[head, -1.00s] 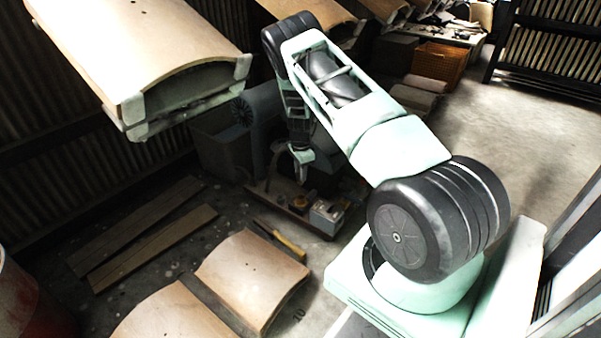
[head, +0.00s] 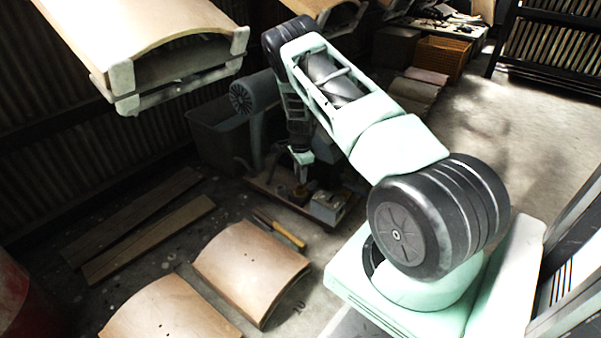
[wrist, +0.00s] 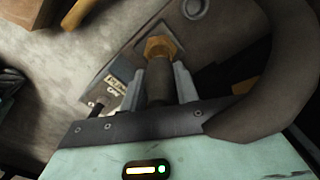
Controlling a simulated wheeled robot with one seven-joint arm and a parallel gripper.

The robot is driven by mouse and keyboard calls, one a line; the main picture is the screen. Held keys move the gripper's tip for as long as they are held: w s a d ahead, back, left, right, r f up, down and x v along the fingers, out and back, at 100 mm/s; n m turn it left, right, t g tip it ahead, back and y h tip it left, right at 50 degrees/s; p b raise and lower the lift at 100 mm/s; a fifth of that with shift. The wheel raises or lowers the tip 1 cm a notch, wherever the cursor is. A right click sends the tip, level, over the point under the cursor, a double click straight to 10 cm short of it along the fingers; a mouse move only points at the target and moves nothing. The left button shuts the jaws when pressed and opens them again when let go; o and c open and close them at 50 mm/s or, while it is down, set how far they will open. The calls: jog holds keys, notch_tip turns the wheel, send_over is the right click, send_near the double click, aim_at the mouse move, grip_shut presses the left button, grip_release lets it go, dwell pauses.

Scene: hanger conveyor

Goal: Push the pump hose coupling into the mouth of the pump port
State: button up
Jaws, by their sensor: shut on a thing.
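My gripper (wrist: 163,88) is shut on the pump hose coupling (wrist: 160,82), a dark cylinder between its two grey fingers in the wrist view. A brass hex fitting (wrist: 160,47), which looks like the pump port, lies straight beyond the coupling's far end. They line up closely in the picture; I cannot tell whether the coupling is inside the mouth. A thick dark hose (wrist: 280,85) curves round on the right. In the head view my gripper (head: 302,174) is low over the pump's base plate (head: 268,192), small and dark, with its fingertips hard to make out.
A pale box (head: 327,208) stands on the plate, right of my gripper. A labelled plate (wrist: 116,86) lies left of the coupling. Curved wooden panels (head: 250,268) and planks (head: 150,240) lie on the floor. A large panel (head: 150,30) hangs at upper left.

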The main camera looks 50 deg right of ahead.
jog(key=shift+f+b, duration=0.65)
jog(key=shift+f, duration=1.15)
dwell(2.0)
jog(key=o, duration=0.7)
jog(key=o, duration=0.6)
jog(key=shift+c, duration=0.2)
jog(key=shift+r, duration=0.15)
notch_tip(320, 180, up, 12)
jog(key=p, duration=0.6)
